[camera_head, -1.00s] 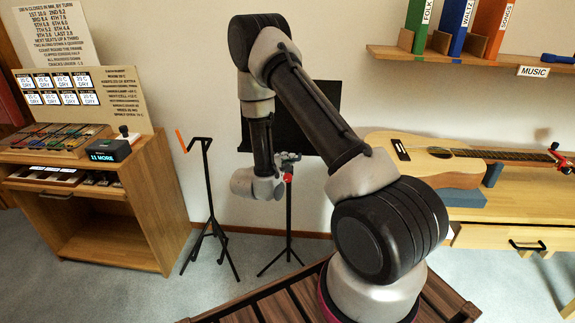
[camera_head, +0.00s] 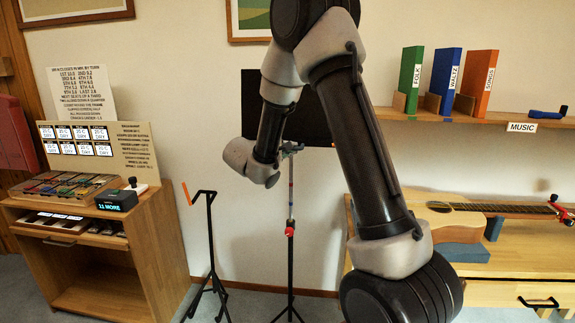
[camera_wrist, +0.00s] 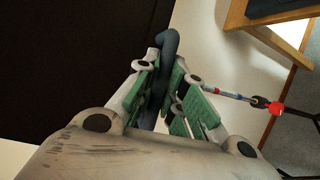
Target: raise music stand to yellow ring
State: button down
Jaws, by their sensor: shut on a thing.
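The music stand has a black desk panel (camera_head: 310,125), partly hidden behind my arm. Below it, a thin inner tube (camera_head: 291,190) with coloured bands runs down to a red clamp (camera_head: 289,231) on the black lower post. My gripper (camera_head: 288,149) is just under the desk. In the wrist view, my gripper (camera_wrist: 168,85) is shut with its green pads around a dark grey-blue curved handle (camera_wrist: 167,45) beside the black panel. The banded tube (camera_wrist: 228,95) and red clamp (camera_wrist: 274,108) also show there. I cannot make out a yellow ring in either view.
A second black stand (camera_head: 210,250) with an orange tip is to the left. A wooden cabinet (camera_head: 150,250) stands further left. A guitar (camera_head: 440,222) lies on a wooden bench at the right, below a shelf (camera_head: 430,118) with binders.

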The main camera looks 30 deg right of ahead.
jog(key=shift+r, duration=0.7)
jog(key=c, duration=1.5)
grip_release()
jog(key=v, duration=1.2)
jog(key=shift+f, duration=0.1)
